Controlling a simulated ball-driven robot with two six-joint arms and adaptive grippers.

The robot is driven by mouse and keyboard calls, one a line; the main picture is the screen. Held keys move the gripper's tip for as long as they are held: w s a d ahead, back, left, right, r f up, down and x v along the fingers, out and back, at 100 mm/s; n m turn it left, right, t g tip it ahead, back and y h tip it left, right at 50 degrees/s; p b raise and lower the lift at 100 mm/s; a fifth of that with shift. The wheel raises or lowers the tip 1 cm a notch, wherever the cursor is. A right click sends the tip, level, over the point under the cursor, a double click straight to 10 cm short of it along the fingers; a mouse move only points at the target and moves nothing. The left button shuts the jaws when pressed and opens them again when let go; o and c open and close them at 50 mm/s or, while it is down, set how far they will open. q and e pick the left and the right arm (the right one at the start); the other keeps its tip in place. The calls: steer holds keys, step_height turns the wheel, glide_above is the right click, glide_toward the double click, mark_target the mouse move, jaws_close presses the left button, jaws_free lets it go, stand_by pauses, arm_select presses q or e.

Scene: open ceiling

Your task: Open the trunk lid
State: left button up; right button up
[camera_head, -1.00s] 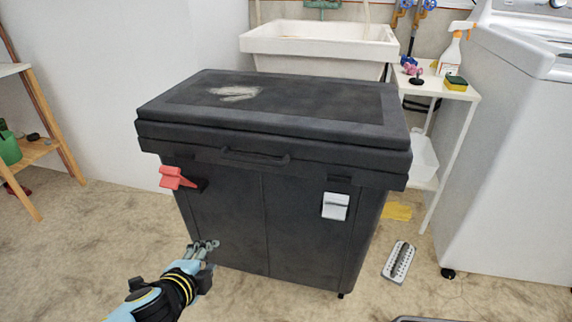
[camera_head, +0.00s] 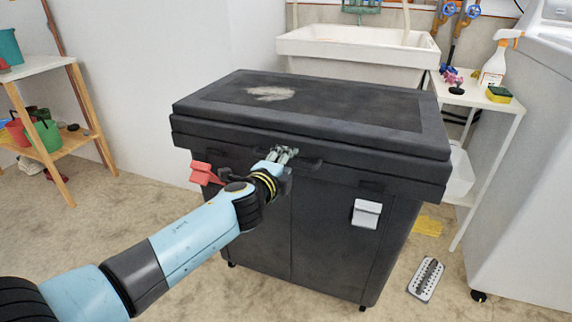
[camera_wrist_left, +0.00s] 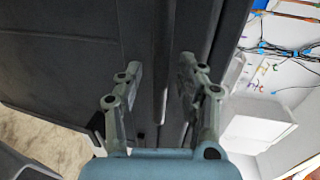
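The dark grey trunk (camera_head: 330,245) stands on the floor with its lid (camera_head: 350,112) closed. A lid handle (camera_head: 312,164) is on the front, partly hidden by my left gripper (camera_head: 284,154). My right gripper is not in view.
A white sink (camera_head: 360,48) stands behind the trunk. A small white table (camera_head: 470,97) with a spray bottle (camera_head: 496,62) and a washing machine (camera_head: 525,150) are at right. A wooden shelf (camera_head: 70,152) is at left.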

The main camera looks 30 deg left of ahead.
arm_select(q)
steer(key=shift+w+a, duration=0.1)
steer(key=shift+w, duration=0.15)
jaws_close()
steer(key=shift+f, duration=0.2)
stand_by(0.4)
